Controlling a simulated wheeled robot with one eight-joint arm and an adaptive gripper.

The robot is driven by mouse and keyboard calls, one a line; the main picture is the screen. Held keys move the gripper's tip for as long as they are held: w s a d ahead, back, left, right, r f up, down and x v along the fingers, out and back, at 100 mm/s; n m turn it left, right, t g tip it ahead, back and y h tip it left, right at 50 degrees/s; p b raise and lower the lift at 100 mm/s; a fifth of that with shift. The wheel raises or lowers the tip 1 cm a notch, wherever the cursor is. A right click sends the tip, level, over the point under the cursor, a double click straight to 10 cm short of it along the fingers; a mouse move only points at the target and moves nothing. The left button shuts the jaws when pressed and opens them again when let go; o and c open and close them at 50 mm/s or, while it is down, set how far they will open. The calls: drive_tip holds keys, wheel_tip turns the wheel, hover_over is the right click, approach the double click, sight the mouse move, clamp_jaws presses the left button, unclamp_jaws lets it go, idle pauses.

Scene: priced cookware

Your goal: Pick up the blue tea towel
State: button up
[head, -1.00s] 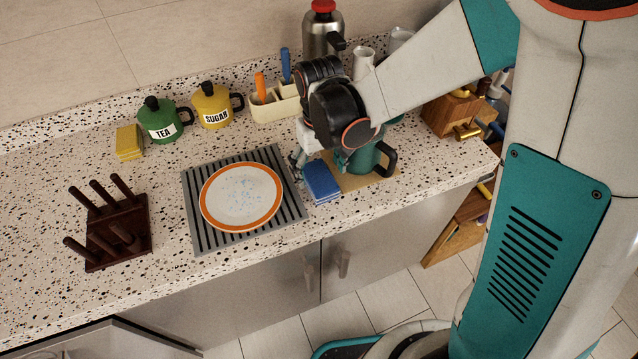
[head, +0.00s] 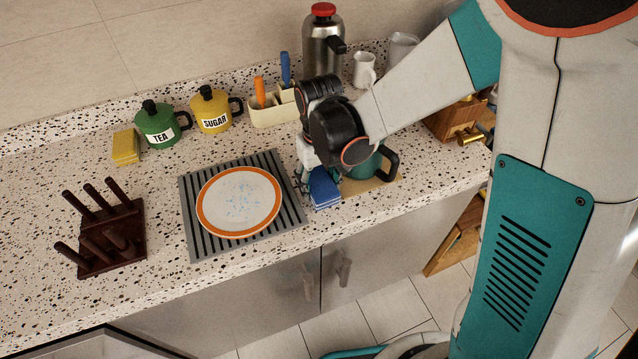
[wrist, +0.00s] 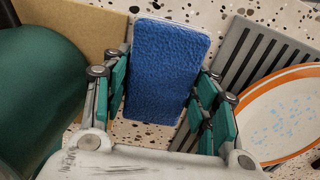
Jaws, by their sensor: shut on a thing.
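The blue tea towel (head: 324,189) looks like a small, thick rectangular block with a textured face. It is at the counter's front, right of the striped mat. In the wrist view the towel (wrist: 166,70) fills the middle, between the fingers. My gripper (head: 309,178) points down at it, and in the wrist view my gripper (wrist: 165,88) is shut on its two long sides. I cannot tell whether the towel is clear of the counter.
A green mug (head: 364,164) on a tan board (head: 384,181) stands close on the right. The grey striped mat (head: 290,205) with an orange-rimmed plate (head: 240,202) is close on the left. A utensil holder (head: 272,113) and steel flask (head: 322,45) stand behind.

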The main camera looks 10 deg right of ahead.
sight(319, 181)
wheel_tip(319, 181, up, 20)
drive_tip(key=p, duration=1.4)
